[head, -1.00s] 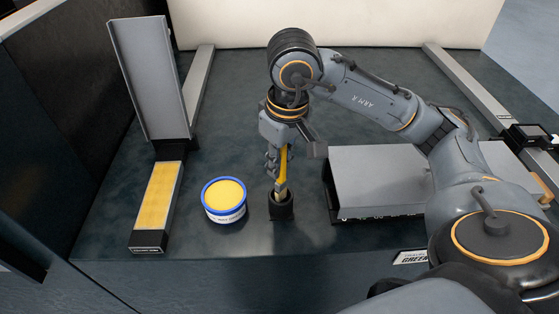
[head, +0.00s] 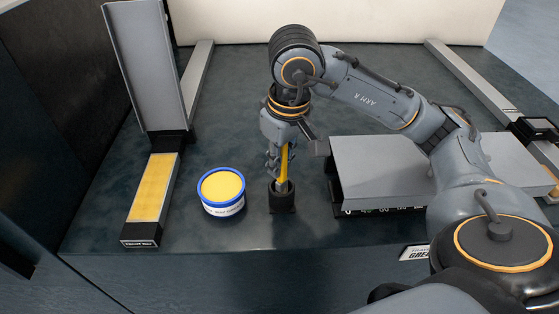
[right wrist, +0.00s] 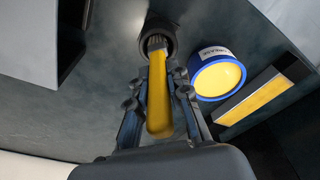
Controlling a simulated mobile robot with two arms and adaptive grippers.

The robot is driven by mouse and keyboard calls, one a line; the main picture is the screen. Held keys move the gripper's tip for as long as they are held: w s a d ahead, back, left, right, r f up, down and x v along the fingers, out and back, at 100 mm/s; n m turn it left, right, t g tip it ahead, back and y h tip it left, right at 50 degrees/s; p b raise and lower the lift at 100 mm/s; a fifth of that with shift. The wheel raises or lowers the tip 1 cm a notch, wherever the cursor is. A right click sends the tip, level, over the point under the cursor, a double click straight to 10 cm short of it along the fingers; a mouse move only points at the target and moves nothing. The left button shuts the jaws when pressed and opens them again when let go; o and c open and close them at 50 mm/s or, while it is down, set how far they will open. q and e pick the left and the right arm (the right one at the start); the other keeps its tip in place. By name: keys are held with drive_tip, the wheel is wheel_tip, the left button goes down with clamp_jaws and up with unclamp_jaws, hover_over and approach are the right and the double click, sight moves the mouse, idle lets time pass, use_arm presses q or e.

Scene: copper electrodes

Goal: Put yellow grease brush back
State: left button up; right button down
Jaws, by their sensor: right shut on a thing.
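The yellow grease brush (head: 285,164) stands nearly upright, bristles down. My right gripper (head: 274,160) is shut on its handle. The bristle end is at the mouth of a small black square-based holder (head: 282,199), with its lower part inside. In the right wrist view the yellow handle (right wrist: 159,105) runs between the fingers, and the bristles enter the round dark opening of the holder (right wrist: 158,25). How deep the bristles sit is hidden. My left gripper is not in view.
A blue-rimmed tub of yellow grease (head: 221,192) stands just left of the holder. Further left are a yellow-topped tray (head: 151,190) and an upright grey channel (head: 147,65). A grey flat block (head: 380,165) lies to the right. The table's front edge is close.

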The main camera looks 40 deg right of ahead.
drive_tip(key=shift+s+a+f, duration=0.1)
drive_tip(key=shift+a+f, duration=0.15)
drive_tip(key=shift+f, duration=0.25)
drive_tip(key=shift+c, duration=1.9)
unclamp_jaws()
drive_tip(key=shift+a+f, duration=0.1)
drive_tip(key=shift+f, duration=0.05)
drive_tip(key=shift+s+r+p, duration=0.2)
drive_tip(key=shift+r+p, duration=0.25)
drive_tip(key=shift+r, duration=0.55)
drive_tip(key=shift+w+d+r+p, duration=0.1)
drive_tip(key=shift+d+r+p, duration=0.15)
drive_tip(key=shift+r+p, duration=0.4)
drive_tip(key=shift+s+d+r+p, duration=0.15)
drive_tip(key=shift+r+p, duration=0.65)
drive_tip(key=shift+r, duration=0.4)
drive_tip(key=shift+s+a+r+p, duration=0.15)
drive_tip(key=shift+r+p, duration=0.65)
drive_tip(key=shift+r, duration=0.4)
drive_tip(key=shift+s+d+r+p, duration=0.15)
drive_tip(key=shift+r+p, duration=0.65)
drive_tip(key=shift+r, duration=0.4)
wheel_tip(320, 180, up, 12)
drive_tip(key=s, duration=0.1)
drive_tip(key=shift+s, duration=0.2)
